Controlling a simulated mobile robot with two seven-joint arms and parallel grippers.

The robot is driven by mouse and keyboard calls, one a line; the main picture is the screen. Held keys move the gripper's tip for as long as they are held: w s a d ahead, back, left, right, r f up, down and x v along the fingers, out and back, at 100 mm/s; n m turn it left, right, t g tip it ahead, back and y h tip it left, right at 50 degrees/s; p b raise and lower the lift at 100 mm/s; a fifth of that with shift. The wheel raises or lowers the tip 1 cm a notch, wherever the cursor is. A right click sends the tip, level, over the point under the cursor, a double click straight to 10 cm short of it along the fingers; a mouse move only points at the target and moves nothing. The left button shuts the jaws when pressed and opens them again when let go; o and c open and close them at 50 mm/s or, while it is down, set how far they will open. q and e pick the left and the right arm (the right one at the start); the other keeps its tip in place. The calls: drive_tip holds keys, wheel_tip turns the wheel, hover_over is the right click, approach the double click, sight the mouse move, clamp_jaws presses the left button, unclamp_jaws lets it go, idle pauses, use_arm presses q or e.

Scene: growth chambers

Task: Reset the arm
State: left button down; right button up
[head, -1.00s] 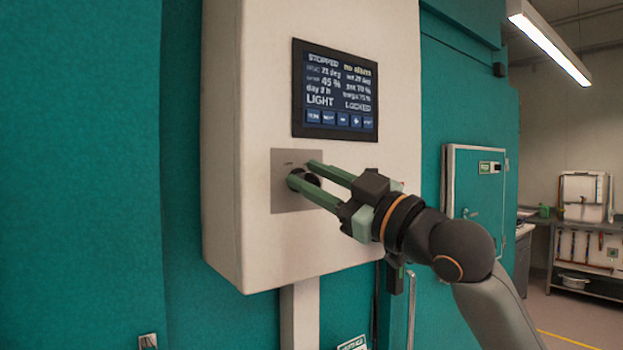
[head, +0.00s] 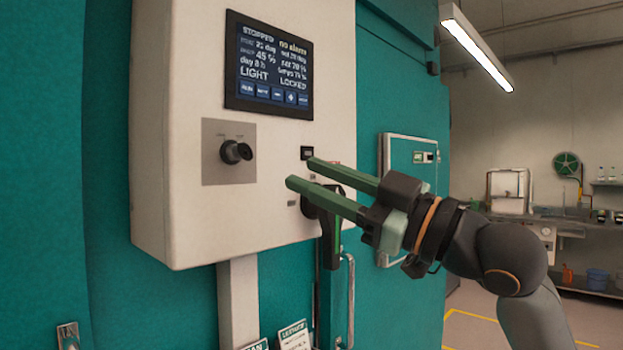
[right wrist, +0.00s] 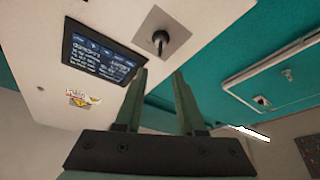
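My right gripper (head: 298,173) is open and empty, its two green fingers pointing left in front of the control box (head: 185,230). It is to the right of the black knob (head: 235,152) on its grey plate (head: 214,172) and apart from it. The right wrist view also shows the two spread fingers (right wrist: 158,90) with nothing between them, and the knob (right wrist: 160,38) beyond. The screen (head: 268,65) above the knob reads STOPPED, no alarm, LIGHT and LOCKED. A dark handle-like part (head: 330,235) shows below and partly behind the fingers. My left gripper is not in view.
Teal chamber walls (head: 100,100) stand behind the box. A vertical metal handle (head: 350,300) is below right. A small teal cabinet panel (head: 410,160) is further right. A workbench (head: 570,225) stands at the far right, with open floor before it.

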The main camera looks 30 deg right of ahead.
drive_tip(key=w+f+m+h, duration=0.2)
drive_tip(key=w+f, duration=0.3)
drive_tip(key=f, duration=0.5)
drive_tip(key=w+f+m+h, duration=0.1)
drive_tip(key=w+f+m, duration=0.2)
drive_tip(key=w+f, duration=0.5)
wheel_tip(320, 180, down, 24)
drive_tip(key=s+a+f+m+g+h, duration=0.1)
drive_tip(key=s+m+g+h, duration=0.2)
drive_tip(key=s+a+f+m+g+h, duration=0.1)
drive_tip(key=s+f, duration=0.3)
drive_tip(key=f, duration=0.4)
drive_tip(key=s+f+m+g+h, duration=0.15)
drive_tip(key=s+f, duration=0.25)
drive_tip(key=f, duration=0.4)
drive_tip(key=s+a+f+g, duration=0.2)
drive_tip(key=s+f+g, duration=0.1)
drive_tip(key=s+f, duration=1.2)
drive_tip(key=s, duration=0.2)
drive_tip(key=shift+s+a+f+h, duration=0.2)
drive_tip(key=shift+s+a+h, duration=0.1)
drive_tip(key=shift+h, duration=0.05)
drive_tip(key=shift+m+g, duration=0.25)
drive_tip(key=shift+g, duration=0.1)
